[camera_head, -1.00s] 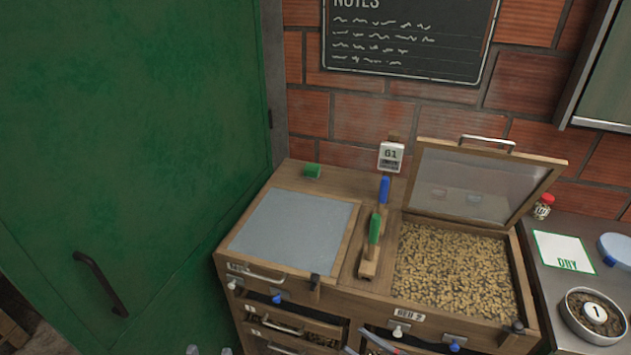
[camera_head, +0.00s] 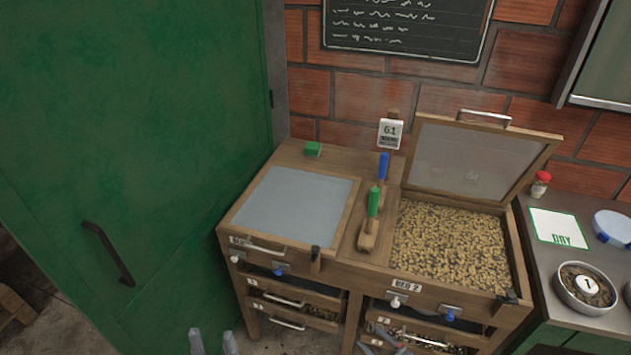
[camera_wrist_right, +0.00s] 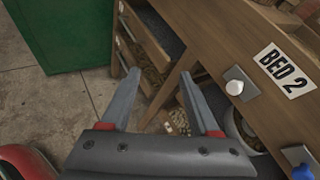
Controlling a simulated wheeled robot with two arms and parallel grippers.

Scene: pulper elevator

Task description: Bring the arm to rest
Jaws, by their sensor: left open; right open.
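My left gripper (camera_head: 213,343) shows only its two grey fingertips at the bottom edge of the head view. They are apart, with nothing seen between them. My right gripper (camera_head: 383,343) is low in the head view, in front of the lower drawers of the wooden cabinet (camera_head: 337,276). In the right wrist view its two fingers (camera_wrist_right: 160,100) are spread, with nothing held. Most of both arms is out of view. The right fingers appear close to the cabinet front, but I cannot tell whether they touch it.
The cabinet has a closed grey lid (camera_head: 293,210) and an open bed of beans (camera_head: 450,245) with its glazed lid (camera_head: 475,165) raised. A green door (camera_head: 120,130) stands left. A side counter (camera_head: 590,318) holds a bowl (camera_head: 586,284). Floor shows left of the cabinet.

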